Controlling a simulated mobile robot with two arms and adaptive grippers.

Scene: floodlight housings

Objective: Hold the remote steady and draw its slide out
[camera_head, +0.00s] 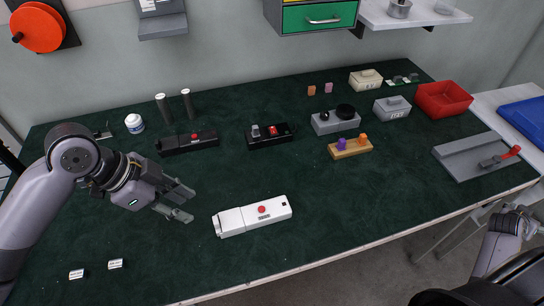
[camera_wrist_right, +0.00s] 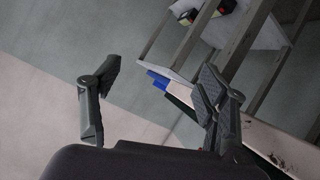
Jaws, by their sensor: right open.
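The white remote (camera_head: 277,213) lies flat near the front middle of the dark green table, with a red button on top. A seam crosses its body, and the white section to the left of it (camera_head: 229,222) looks like the slide; no gap shows at the seam. My left gripper (camera_head: 190,205) is open and empty, to the left of the remote and apart from it. My right gripper is off the table's right front edge, far from the remote. In the right wrist view its fingers (camera_wrist_right: 158,78) are spread with nothing between them.
Two black devices (camera_head: 188,143) (camera_head: 270,135) stand behind the remote. A wooden block (camera_head: 350,150) with purple and orange pieces is farther right. A grey fixture with a red handle (camera_head: 465,157) and a red bin (camera_head: 443,98) are at the right. Two small labels (camera_head: 115,264) (camera_head: 77,273) lie front left.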

